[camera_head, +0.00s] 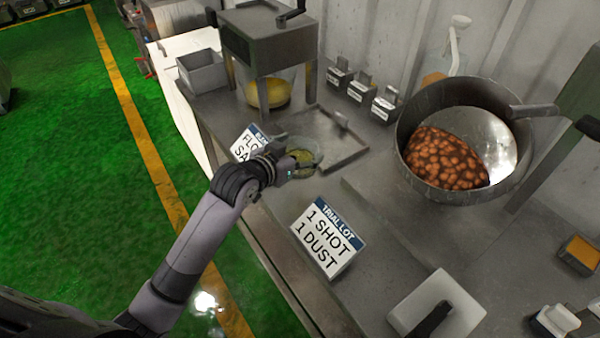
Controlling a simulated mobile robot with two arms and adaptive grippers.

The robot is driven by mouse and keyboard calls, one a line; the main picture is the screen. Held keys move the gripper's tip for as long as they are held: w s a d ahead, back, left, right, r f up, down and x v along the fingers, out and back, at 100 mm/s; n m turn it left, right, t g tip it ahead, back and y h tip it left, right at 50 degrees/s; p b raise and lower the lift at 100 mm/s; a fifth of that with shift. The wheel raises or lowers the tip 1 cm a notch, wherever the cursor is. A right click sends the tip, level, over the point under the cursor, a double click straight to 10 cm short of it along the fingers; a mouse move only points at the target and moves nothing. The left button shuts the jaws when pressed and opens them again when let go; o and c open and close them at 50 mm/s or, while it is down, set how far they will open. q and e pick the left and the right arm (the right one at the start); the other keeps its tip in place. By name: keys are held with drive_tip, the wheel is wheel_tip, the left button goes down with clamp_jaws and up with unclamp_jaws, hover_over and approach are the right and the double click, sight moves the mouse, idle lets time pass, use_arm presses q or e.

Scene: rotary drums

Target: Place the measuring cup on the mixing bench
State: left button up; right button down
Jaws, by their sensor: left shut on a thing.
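My left gripper (286,166) reaches in from the lower left and is shut on a clear measuring cup (309,160). The cup looks upright and has some yellowish content low inside. It is over the grey mixing bench (375,215), beside the front left of a shallow metal tray. The gripper hides part of the cup's near side. I cannot tell whether the cup's base touches the bench. My right gripper is not in view.
A "1 SHOT 1 DUST" sign (328,237) stands just right of the cup, and another sign (248,143) stands left. A tilted drum (412,112) holds brown pieces. A metal stand (265,40) rises over a yellow-filled bowl (268,95). A white board (405,312) lies at the front.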

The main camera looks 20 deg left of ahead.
use_arm(q)
drive_tip(key=shift+f, duration=3.95)
drive_tip(key=shift+f, duration=0.1)
drive_tip(key=o, duration=1)
drive_tip(key=b+v, duration=0.1)
drive_tip(key=v, duration=1.1)
